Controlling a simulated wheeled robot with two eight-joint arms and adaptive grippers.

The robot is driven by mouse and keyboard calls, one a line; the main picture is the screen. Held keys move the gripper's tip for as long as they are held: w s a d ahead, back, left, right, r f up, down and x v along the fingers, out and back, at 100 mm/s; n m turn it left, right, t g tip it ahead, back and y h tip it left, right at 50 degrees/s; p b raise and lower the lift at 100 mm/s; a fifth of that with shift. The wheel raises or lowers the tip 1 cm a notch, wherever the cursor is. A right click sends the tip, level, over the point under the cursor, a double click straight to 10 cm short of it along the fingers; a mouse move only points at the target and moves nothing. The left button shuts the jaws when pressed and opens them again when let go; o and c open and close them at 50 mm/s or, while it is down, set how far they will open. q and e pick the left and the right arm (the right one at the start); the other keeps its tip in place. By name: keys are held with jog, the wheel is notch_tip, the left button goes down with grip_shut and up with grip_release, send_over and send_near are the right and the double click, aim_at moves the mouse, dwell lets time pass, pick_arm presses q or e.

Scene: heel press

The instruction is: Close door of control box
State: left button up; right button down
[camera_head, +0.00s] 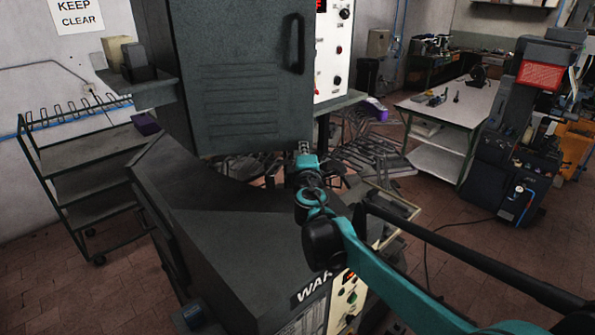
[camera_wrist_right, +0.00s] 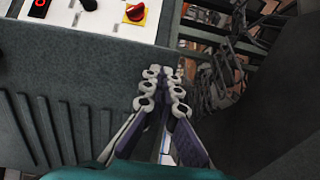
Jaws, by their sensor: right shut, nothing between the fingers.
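The control box door (camera_head: 240,100) is a dark grey panel with louvred slots and a black handle (camera_head: 297,43) near its right edge. It stands ajar in the head view, with a white control panel (camera_head: 333,50) showing beyond its right edge. My right gripper (camera_head: 304,148) is just below the door's lower right corner; I cannot tell whether it touches. In the wrist view its fingers (camera_wrist_right: 163,88) are together and empty, beside a grey slotted surface and below the white panel with a red knob (camera_wrist_right: 135,12). My left gripper is out of view.
A dark grey machine body (camera_head: 230,225) stands below the door. A shelf cart (camera_head: 90,185) is at the left. A workbench (camera_head: 450,105) and a dark machine (camera_head: 515,150) stand at the right. Metal racks (camera_head: 375,150) clutter the floor behind my right arm.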

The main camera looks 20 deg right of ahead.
jog(key=w+n+y, duration=0.6)
jog(key=w+y, duration=0.4)
jog(key=w, duration=0.8)
jog(key=shift+w+a+b, duration=0.15)
jog(key=shift+a+b, duration=0.05)
jog(key=shift+b, duration=0.15)
jog(key=shift+a, duration=0.1)
